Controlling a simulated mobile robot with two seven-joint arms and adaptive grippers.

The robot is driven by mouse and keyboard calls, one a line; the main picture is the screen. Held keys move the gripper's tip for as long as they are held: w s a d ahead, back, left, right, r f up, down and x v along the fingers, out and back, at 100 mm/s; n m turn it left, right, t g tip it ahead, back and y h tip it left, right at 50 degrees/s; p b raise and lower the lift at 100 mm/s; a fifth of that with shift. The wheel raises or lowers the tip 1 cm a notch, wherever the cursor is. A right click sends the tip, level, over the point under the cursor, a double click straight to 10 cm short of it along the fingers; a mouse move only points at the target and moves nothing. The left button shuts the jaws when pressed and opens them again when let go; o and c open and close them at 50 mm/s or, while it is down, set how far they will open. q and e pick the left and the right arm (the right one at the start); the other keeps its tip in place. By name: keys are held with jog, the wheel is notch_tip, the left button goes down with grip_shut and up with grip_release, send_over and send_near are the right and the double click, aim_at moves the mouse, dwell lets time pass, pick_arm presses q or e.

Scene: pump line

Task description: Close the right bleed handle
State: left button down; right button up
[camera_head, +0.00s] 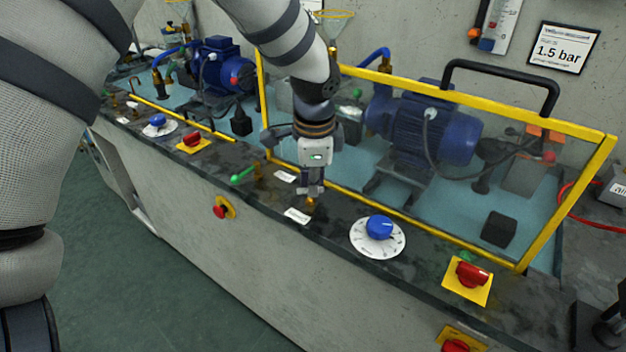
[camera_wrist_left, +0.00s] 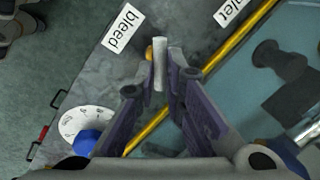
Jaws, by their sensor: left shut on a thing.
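My left gripper (camera_head: 311,190) points down at the pump bench, beside the yellow-framed guard. In the wrist view my left gripper (camera_wrist_left: 160,88) is shut on a pale bleed handle (camera_wrist_left: 160,58), which stands out between the fingertips. A brass fitting (camera_wrist_left: 149,53) shows beside the handle, and it also shows just below the gripper in the head view (camera_head: 311,203). The white "bleed" label (camera_wrist_left: 123,28) lies next to it; in the head view this label (camera_head: 297,215) is too small to read. The fingers hide much of the handle. My right gripper is not seen.
A blue dial knob (camera_head: 379,228) and a red switch on a yellow plate (camera_head: 470,276) stand to the right on the bench edge. A green handle (camera_head: 243,175) is to the left. The yellow guard frame (camera_head: 375,205) runs close behind the gripper, with a blue pump (camera_head: 430,130) behind it.

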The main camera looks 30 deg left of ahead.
pick_arm(q)
jog(key=m, duration=0.4)
jog(key=shift+s+h, duration=0.15)
jog(key=shift+h, duration=0.25)
jog(key=shift+a+f+m+h, duration=0.1)
jog(key=shift+m+h, duration=0.2)
jog(key=shift+m, duration=1.6)
jog(key=shift+s+m, duration=0.1)
jog(key=shift+m, duration=0.2)
jog(key=c, duration=1.7)
grip_release()
jog(key=shift+o, duration=0.2)
notch_tip(320, 180, up, 12)
jog(key=s, duration=0.2)
jog(key=shift+a, duration=0.15)
jog(key=shift+s+f, duration=0.1)
jog(key=shift+f, duration=0.05)
